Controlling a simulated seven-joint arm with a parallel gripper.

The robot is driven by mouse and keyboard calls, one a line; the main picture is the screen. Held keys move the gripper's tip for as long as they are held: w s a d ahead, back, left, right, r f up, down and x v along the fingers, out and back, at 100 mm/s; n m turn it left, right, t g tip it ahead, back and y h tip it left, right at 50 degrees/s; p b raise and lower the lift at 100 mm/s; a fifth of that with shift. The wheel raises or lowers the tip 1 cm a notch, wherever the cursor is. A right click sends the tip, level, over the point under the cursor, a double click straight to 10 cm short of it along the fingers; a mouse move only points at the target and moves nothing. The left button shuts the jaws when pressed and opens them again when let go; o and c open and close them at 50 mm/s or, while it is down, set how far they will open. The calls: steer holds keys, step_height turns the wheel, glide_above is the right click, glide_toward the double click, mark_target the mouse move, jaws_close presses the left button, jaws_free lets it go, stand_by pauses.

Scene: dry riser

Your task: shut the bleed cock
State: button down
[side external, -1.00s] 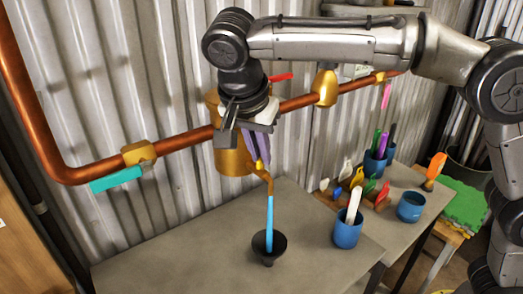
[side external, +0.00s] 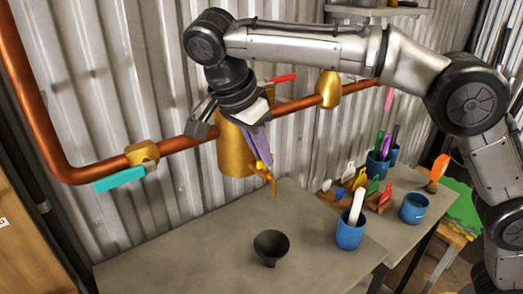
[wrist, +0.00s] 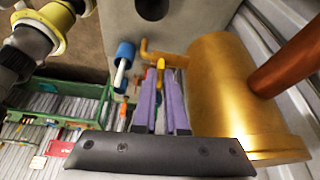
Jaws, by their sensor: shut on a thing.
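The bleed cock (side external: 273,183) sits at the lower right of the brass cylinder (side external: 234,152), its spout pointing down above the black funnel-shaped cup (side external: 271,247). No blue stream shows between spout and cup. My gripper (side external: 264,163) has purple fingers reaching down to the cock, shut on its small yellow lever. In the wrist view the lever (wrist: 160,70) shows between the fingertips (wrist: 160,84), with the spout (wrist: 165,58) just beyond. The fingers partly hide the lever, so its exact angle is hard to tell.
A copper pipe (side external: 196,139) runs along the corrugated wall, with a turquoise lever (side external: 118,180) at left and a red lever (side external: 284,78) behind my wrist. A blue cup (side external: 348,236) and a rack of coloured handles stand at right. The table's front left is clear.

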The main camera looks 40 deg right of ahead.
steer(key=c, duration=1)
jaws_free()
steer(key=shift+o, duration=0.2)
